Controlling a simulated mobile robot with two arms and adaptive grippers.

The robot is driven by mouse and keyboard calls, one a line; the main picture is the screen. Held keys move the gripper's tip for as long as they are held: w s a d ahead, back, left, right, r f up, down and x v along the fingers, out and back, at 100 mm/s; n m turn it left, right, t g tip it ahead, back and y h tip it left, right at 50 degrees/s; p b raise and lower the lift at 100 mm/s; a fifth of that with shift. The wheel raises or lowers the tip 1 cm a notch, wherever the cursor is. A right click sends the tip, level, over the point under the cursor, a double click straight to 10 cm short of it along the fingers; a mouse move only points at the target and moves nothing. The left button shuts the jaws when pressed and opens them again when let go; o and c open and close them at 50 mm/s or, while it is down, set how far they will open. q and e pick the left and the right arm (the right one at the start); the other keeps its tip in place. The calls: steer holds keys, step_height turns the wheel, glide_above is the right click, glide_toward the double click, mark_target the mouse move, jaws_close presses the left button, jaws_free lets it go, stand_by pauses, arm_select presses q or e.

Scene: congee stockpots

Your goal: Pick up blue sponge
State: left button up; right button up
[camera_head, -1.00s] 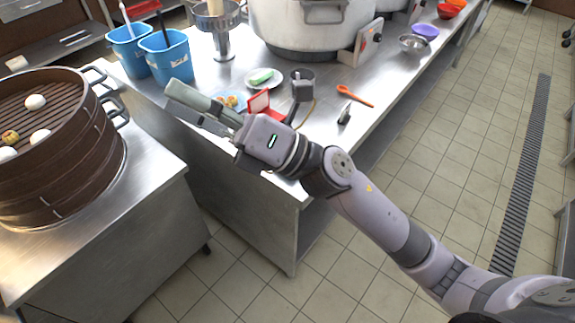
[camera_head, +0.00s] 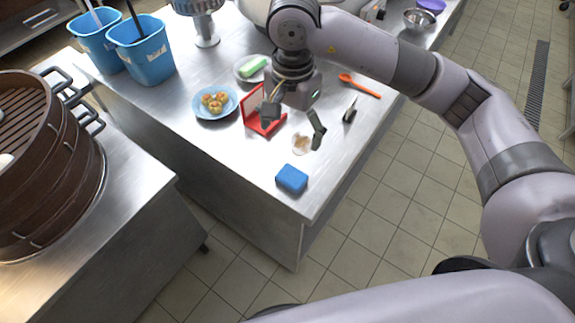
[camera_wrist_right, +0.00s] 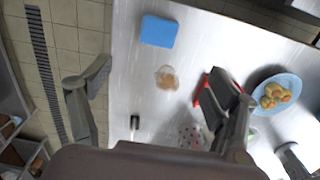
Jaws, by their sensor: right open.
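The blue sponge (camera_head: 292,179) lies flat on the steel counter (camera_head: 240,160), near its front corner. It also shows at the top of the right wrist view (camera_wrist_right: 158,31), fully visible. My right gripper (camera_head: 294,126) hangs over the counter, behind the sponge and apart from it. Its fingers are spread wide and hold nothing, and they also show at both sides of the right wrist view (camera_wrist_right: 165,88). My left gripper is in neither current view.
A brownish stain (camera_head: 301,145) lies between the fingers' area and the sponge. A red stand (camera_head: 262,120), a blue plate of food (camera_head: 230,112), a green block on a white plate (camera_head: 253,66) and an orange spoon (camera_head: 360,87) are nearby. Blue buckets (camera_head: 142,58) stand at the back left.

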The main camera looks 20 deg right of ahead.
steer(key=p, duration=0.2)
glide_toward(292, 175)
steer(key=shift+s+a+f, duration=0.1)
steer(key=shift+s+f, duration=0.05)
steer(key=shift+s, duration=0.2)
step_height(292, 175, down, 3)
steer(key=shift+w+f, duration=0.1)
steer(key=shift+f, duration=0.55)
steer(key=shift+f+p, duration=0.25)
steer(key=shift+p, duration=0.1)
step_height(292, 175, down, 4)
steer(key=shift+w+r+p, duration=0.15)
steer(key=shift+r+p, duration=0.05)
steer(key=shift+p, duration=0.55)
steer(key=shift+f, duration=0.6)
arm_select(q)
steer(key=s+r, duration=0.4)
steer(key=shift+r, duration=0.15)
arm_select(e)
steer(key=shift+c, duration=0.4)
arm_select(q)
steer(key=shift+w, duration=0.3)
arm_select(e)
steer(key=c, duration=1.1)
